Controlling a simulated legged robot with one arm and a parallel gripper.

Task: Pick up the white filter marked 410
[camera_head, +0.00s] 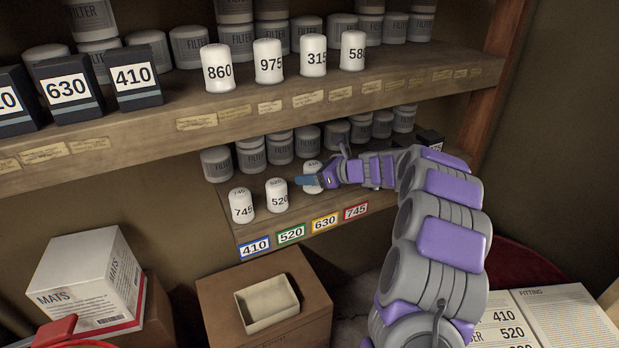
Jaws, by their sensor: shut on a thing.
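My gripper (318,180) reaches in from the right to the lower shelf. It is shut on a white filter (312,167), a small white cylinder mostly hidden behind the fingers. Small dark marking shows on its top but is too small to read surely. The filter stands upright at the shelf's front, right of the white filter marked 520 (278,196). The white filter marked 745 (241,206) stands at the left end of that row.
Grey filter cans (280,148) stand behind. Coloured labels 410, 520, 630 and 745 line the shelf edge (290,235). The upper shelf (300,98) overhangs with more white filters and dark numbered boxes (136,80). A cardboard box (215,305) with an empty tray (267,304) stands below.

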